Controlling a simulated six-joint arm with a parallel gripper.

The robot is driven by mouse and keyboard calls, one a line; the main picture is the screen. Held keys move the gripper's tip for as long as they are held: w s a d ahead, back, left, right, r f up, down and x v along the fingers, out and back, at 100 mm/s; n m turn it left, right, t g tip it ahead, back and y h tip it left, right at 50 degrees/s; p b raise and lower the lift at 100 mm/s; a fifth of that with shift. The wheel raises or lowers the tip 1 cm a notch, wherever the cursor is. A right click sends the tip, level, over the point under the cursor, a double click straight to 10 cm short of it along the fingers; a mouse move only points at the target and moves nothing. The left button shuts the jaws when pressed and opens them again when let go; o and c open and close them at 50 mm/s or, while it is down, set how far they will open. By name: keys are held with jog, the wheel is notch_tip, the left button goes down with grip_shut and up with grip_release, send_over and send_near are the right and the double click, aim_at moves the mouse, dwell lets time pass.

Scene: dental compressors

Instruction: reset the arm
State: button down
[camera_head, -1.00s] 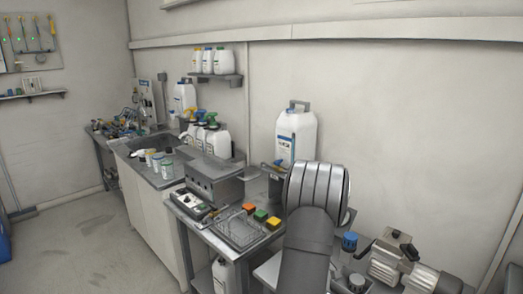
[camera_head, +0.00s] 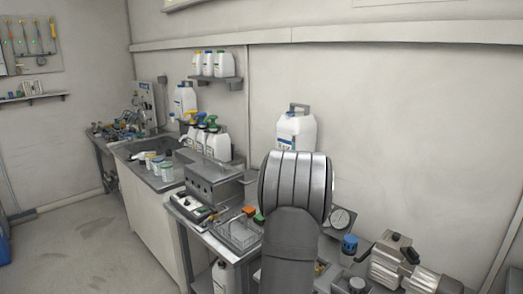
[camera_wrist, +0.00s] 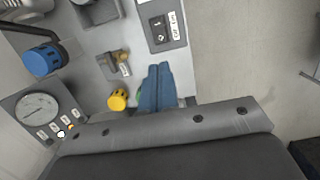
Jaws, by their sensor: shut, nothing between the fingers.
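My gripper (camera_wrist: 159,70) shows in the wrist view as two blue fingers pressed together, with nothing between them. It points over a light grey surface, beside a yellow knob (camera_wrist: 118,99); I cannot tell its height. A small green part shows partly behind the fingers. In the head view my grey ribbed arm link stands over the right end of the bench and hides what is behind it; the fingers are not visible there.
A round gauge (camera_head: 341,220) stands right of my arm; it also shows in the wrist view (camera_wrist: 38,112). Nearby are a blue cap (camera_head: 349,243) and a compressor (camera_head: 396,262). A white canister (camera_head: 296,132) stands behind. A wire basket (camera_head: 238,236) and metal box (camera_head: 214,183) are left.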

jog(key=shift+s+d+f, duration=0.15)
jog(key=shift+f, duration=1.15)
jog(key=c, duration=2.1)
grip_release()
